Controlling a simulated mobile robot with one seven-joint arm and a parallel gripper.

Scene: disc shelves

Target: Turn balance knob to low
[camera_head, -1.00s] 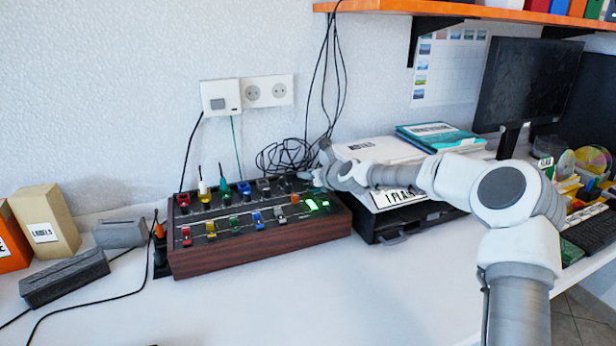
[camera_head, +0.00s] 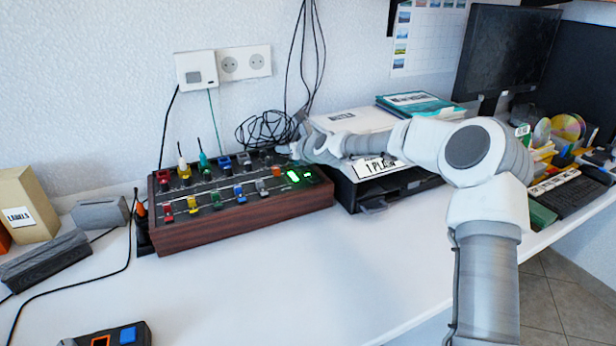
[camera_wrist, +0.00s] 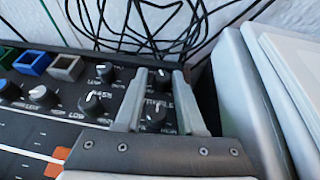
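The mixing panel, a wood-sided box (camera_head: 240,222) with knobs and sliders, stands against the wall in the head view. My gripper (camera_head: 297,150) is over its back right corner. In the wrist view my gripper (camera_wrist: 159,76) has its two grey fingers apart, over the panel face. A black knob (camera_wrist: 161,78) lies between the fingertips; I cannot tell whether they touch it. Another black knob (camera_wrist: 154,116) shows lower between the fingers. More black knobs (camera_wrist: 104,72) lie to the left, one by a label like BASS. I cannot read which knob is the balance knob.
Black cables (camera_head: 265,130) lie coiled behind the panel. A printer (camera_head: 375,190) stands close on its right. Colored square caps (camera_wrist: 67,66) and an orange slider (camera_wrist: 58,158) are left of my gripper. The table front is mostly clear.

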